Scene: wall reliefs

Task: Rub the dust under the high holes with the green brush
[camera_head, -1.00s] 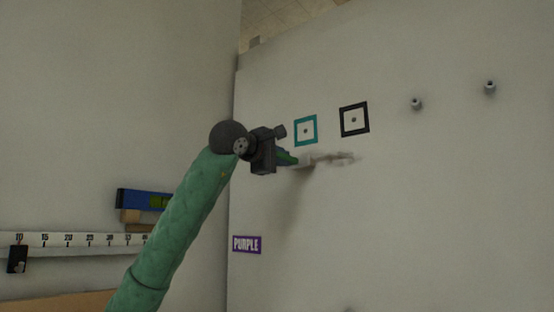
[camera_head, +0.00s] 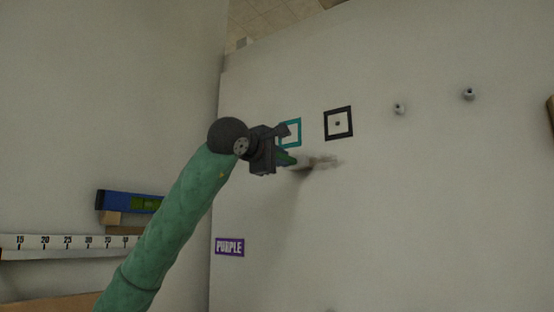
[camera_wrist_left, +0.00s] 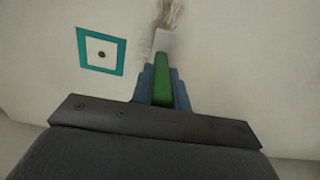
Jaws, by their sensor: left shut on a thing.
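My left gripper (camera_head: 282,156) is shut on the green brush (camera_wrist_left: 162,78), whose green handle sits between the blue fingers in the left wrist view. The brush's pale head (camera_wrist_left: 164,42) points at the wall and meets the lower end of a brown dust smear (camera_wrist_left: 170,14). In the head view the dust (camera_head: 322,162) lies on the wall just right of the gripper. Above it are two holes, one in a teal square frame (camera_head: 298,126), partly covered by the gripper, and one in a black square frame (camera_head: 351,124). Whether the bristles touch the wall is unclear. My right gripper is out of view.
Two small pegs (camera_head: 399,109) (camera_head: 468,94) stick out of the wall at right. A ruler strip (camera_head: 65,242) and a blue level (camera_head: 130,201) are on the left wall. The wall's lower right is bare.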

